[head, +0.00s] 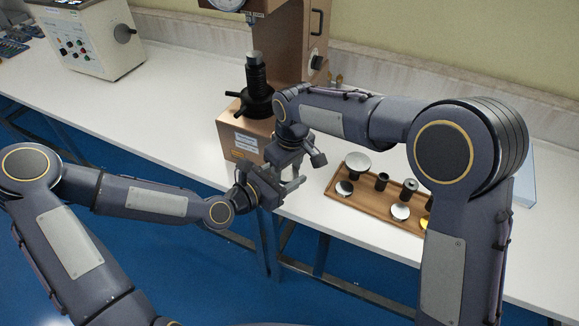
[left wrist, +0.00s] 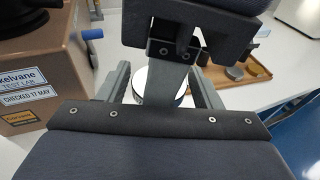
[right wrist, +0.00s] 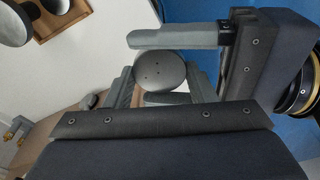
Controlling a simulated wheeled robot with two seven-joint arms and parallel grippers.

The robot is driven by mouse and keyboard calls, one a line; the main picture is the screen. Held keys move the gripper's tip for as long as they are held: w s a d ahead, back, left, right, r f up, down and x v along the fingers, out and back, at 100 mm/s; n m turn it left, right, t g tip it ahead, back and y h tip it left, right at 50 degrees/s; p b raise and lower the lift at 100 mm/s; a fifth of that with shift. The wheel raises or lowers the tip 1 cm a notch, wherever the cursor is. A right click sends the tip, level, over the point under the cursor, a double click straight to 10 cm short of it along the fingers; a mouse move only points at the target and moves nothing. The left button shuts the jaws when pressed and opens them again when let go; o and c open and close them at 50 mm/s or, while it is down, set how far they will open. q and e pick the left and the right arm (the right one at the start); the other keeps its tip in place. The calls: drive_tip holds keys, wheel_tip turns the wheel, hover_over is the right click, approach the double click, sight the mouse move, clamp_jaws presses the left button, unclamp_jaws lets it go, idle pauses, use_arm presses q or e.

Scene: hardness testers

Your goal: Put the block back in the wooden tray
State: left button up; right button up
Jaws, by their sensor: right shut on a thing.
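The block is a round disc, with a pale face and dark rim in the left wrist view (left wrist: 166,84) and a dark grey face with small dots in the right wrist view (right wrist: 160,72). My right gripper (head: 296,160) is shut on it, off the table near the tester's front right. My left gripper (head: 284,186) is close beside it; its fingers are spread, one to each side of the disc, and look apart from it. In the head view the grippers mostly hide the block. The wooden tray (head: 338,198) lies on the table to the right.
The tray holds several discs and dark cylinders. A brown hardness tester (head: 243,140) stands just behind and left of my grippers. A cream-coloured instrument (head: 88,42) stands at the back left. The white table is clear between that instrument and the tester.

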use_arm(q)
drive_tip(key=shift+o, duration=1.4)
use_arm(e)
drive_tip(key=shift+w+d, duration=0.1)
use_arm(q)
drive_tip(key=shift+s, duration=0.1)
